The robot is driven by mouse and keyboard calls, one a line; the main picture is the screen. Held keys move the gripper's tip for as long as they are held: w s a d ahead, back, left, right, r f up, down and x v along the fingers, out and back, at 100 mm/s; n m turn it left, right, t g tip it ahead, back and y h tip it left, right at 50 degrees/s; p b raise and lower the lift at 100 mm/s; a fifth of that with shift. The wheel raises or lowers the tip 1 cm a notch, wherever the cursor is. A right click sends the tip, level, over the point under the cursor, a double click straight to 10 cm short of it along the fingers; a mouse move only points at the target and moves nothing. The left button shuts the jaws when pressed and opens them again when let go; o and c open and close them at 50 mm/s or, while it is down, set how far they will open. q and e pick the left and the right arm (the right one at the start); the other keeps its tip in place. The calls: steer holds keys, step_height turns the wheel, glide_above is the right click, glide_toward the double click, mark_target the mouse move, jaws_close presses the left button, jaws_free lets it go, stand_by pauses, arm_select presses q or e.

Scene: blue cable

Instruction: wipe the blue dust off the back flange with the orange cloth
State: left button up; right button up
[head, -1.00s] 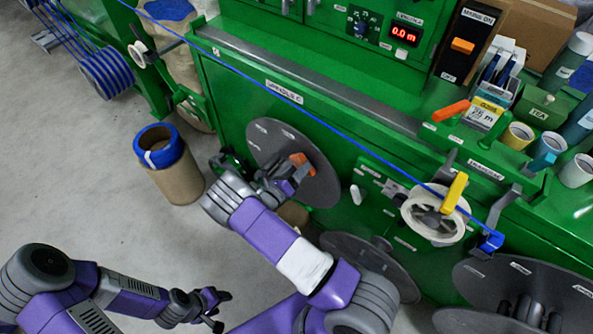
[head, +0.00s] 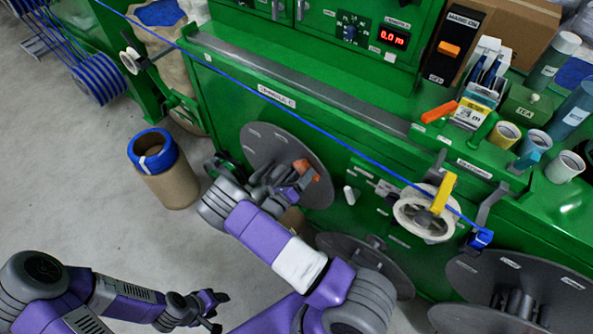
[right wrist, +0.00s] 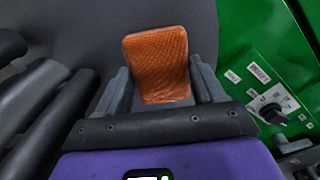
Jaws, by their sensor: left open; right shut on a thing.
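The orange cloth (head: 309,170) is a folded pad between the fingers of my right gripper (head: 290,187). It lies over the right part of a large dark grey flange disc (head: 262,146) on the green machine's front. In the right wrist view the cloth (right wrist: 158,62) stands out between both fingers of the right gripper (right wrist: 160,85), with the grey disc face (right wrist: 240,20) behind it. I cannot tell whether the cloth touches the disc. I see no blue dust on the visible disc; my arm and cloth hide part of it. My left gripper (head: 214,308) is open and empty, low over the floor.
A blue cable (head: 300,120) runs diagonally across the machine front to a blue clip (head: 481,238), passing a white reel (head: 408,215). Other grey discs (head: 345,247) (head: 470,285) sit lower right. A cardboard drum (head: 170,187) with blue tape stands left on open floor.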

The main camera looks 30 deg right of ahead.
mark_target(315, 179)
steer(key=shift+s+d+p, duration=0.3)
steer(key=shift+s, duration=0.35)
steer(key=shift+s+d+p, duration=0.3)
steer(key=shift+s+p, duration=0.05)
steer(key=shift+s, duration=0.3)
steer(key=shift+s+d+p, duration=0.3)
steer(key=shift+s, duration=0.35)
steer(key=w+a+b, duration=0.1)
steer(key=w, duration=0.1)
steer(key=w+a+b, duration=0.1)
steer(key=w, duration=0.2)
steer(key=w+a+b, duration=0.1)
steer(key=w, duration=0.1)
steer(key=shift+w, duration=0.2)
steer(key=v, duration=0.6)
steer(key=shift+p, duration=0.35)
steer(key=shift+s, duration=0.1)
steer(key=shift+v, duration=1.5)
